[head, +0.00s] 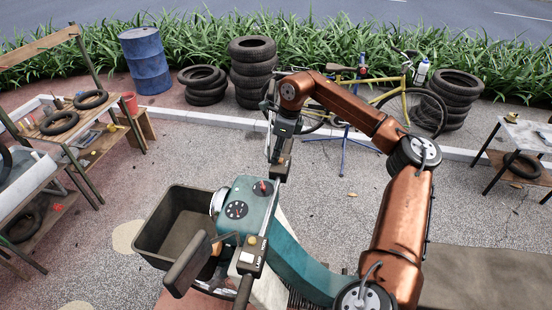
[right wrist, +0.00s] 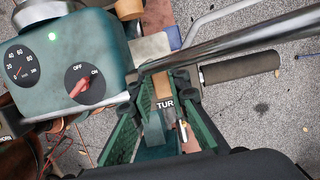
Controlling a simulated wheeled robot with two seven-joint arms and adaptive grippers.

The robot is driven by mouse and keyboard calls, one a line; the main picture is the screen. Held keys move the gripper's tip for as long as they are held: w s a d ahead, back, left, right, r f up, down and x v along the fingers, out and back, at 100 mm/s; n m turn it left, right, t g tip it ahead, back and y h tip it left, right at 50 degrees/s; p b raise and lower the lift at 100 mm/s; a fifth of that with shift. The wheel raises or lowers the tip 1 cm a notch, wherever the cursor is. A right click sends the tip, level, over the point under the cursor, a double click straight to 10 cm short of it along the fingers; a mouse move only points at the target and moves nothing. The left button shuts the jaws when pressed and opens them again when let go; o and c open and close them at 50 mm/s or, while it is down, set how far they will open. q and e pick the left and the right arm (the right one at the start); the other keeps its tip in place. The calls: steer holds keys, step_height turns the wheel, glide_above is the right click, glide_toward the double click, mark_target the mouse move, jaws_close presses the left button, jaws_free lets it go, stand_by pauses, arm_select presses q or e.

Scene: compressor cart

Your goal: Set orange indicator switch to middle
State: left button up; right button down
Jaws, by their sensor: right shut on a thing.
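The teal scooter (head: 285,245) has a control housing marked "TUR" (right wrist: 165,104) on its right handlebar (right wrist: 225,42). My right gripper (head: 281,160) is at this housing; in the right wrist view its fingers (right wrist: 160,98) stand on either side of it, closed on the indicator switch there. The fingers hide most of the switch, and its position cannot be read. My left gripper is not in view.
The dash holds a speedometer (right wrist: 20,64) and a red OFF/ON knob (right wrist: 80,86). The left handlebar's "LAMP" box (head: 252,257) and a dark grey bin (head: 151,237) are to the left. Tyres (head: 252,67) and a yellow bicycle (head: 402,98) stand behind.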

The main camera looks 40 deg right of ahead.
steer(key=c, duration=1.8)
jaws_free()
steer(key=shift+w, duration=0.1)
steer(key=shift+c, duration=0.2)
steer(key=v, duration=1.2)
